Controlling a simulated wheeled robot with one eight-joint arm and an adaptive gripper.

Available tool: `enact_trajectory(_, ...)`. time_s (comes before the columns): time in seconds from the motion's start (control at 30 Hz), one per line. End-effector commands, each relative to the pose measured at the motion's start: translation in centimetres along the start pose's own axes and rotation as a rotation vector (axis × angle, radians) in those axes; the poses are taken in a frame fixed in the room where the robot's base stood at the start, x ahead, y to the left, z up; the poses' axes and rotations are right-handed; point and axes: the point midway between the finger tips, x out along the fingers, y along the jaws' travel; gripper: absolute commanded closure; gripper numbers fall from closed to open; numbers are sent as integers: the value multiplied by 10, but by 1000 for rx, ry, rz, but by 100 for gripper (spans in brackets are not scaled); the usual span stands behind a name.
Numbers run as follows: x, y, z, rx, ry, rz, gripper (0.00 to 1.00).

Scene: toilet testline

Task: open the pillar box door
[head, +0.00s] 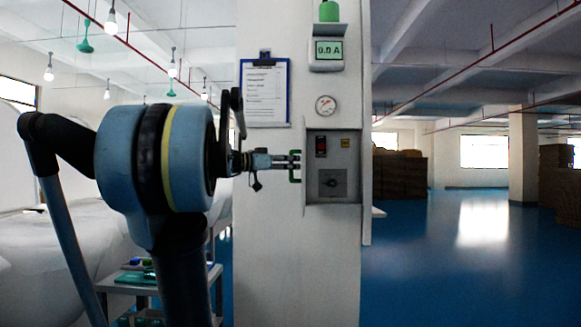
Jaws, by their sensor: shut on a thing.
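The pillar box (333,190) is a grey box on the white pillar, right of the picture's middle. Its face shows a red-and-black switch, a yellow label and a dark square plate with a knob. A green handle (297,179) stands at the box's left edge. My gripper (294,162) reaches in from the left and is shut on this handle. The fingertips partly cover it. From this angle I cannot tell how far the door stands from the box.
A clipboard (264,92) hangs above my gripper. A round gauge (325,105) and a display (328,51) are above the box. A small table (140,284) with items stands at lower left. Blue floor (460,275) at right is clear.

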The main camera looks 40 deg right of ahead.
Motion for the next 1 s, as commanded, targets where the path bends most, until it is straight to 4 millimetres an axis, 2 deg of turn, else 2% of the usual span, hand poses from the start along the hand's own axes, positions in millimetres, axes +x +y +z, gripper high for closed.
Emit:
enact_trajectory(0.03, 0, 3, 1, -1, -1, 6, 100)
enact_trajectory(0.07, 0, 3, 1, -1, -1, 6, 87)
enact_trajectory(0.1, 0, 3, 1, -1, -1, 6, 80)
enact_trajectory(0.57, -4, 2, 1, 0, -1, 5, 80)
enact_trajectory(1.0, -52, 1, 1, 0, -1, 3, 80)
